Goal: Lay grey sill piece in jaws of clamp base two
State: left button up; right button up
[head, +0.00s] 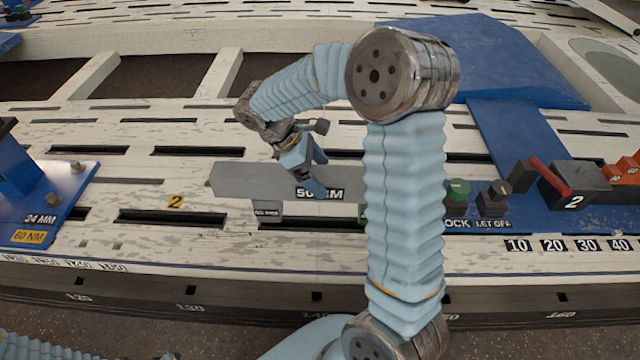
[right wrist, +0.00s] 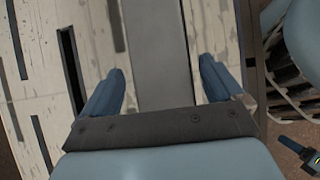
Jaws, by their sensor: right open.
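The grey sill piece (head: 250,180), a long flat bar marked 50 CM, lies across the slotted white bench in the head view. My forearm hides its right end. My right gripper (head: 312,172) is open at the sill piece, near its label. In the right wrist view the sill piece (right wrist: 163,50) runs between the two spread blue fingers of the gripper (right wrist: 160,88), with a gap on each side. A black block marked 2 (head: 572,188) with a red lever sits on a blue base at the right. Whether its jaws are open is unclear.
A green knob (head: 457,190) and a black knob (head: 492,200) stand beside the block. Number plates 10 to 40 line the front. A blue fixture (head: 45,205) marked 24 MM stands at the left.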

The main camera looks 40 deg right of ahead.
jog(key=shift+x, duration=1.55)
jog(key=shift+a, duration=0.1)
grip_shut()
